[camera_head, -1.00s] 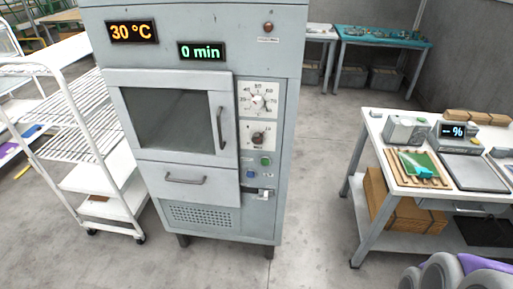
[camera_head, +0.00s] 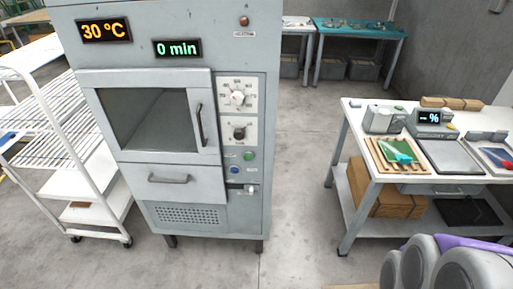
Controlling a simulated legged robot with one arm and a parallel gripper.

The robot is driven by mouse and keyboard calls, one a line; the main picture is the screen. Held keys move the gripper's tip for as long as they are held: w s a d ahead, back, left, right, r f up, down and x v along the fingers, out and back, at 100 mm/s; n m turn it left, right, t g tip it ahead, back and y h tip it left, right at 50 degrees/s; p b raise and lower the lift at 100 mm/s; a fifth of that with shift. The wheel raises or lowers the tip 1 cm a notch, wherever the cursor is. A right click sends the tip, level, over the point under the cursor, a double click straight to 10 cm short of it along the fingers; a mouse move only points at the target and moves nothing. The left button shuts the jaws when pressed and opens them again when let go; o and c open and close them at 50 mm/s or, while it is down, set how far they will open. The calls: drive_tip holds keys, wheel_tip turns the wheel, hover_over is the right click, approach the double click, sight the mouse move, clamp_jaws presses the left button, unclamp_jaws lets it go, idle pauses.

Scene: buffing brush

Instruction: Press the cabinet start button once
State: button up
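The grey cabinet (camera_head: 185,215) stands upright left of centre, its windowed door (camera_head: 150,118) shut. Its displays read 30 °C (camera_head: 104,30) and 0 min (camera_head: 178,48). On the panel right of the door are two dials, an upper one (camera_head: 237,98) and a lower one (camera_head: 239,133). Below them sit a green button (camera_head: 248,156) and a blue button (camera_head: 234,170); their labels are too small to read. A small switch or latch (camera_head: 250,189) is below. My arm shows at the bottom right; my gripper is not in view.
A white wire rack cart (camera_head: 70,150) stands left of the cabinet. A white worktable (camera_head: 355,120) at right holds a scale (camera_head: 430,122), a slatted board (camera_head: 385,160) and a tray (camera_head: 450,157). Open floor (camera_head: 300,180) lies between cabinet and worktable. Teal bench (camera_head: 360,28) at back.

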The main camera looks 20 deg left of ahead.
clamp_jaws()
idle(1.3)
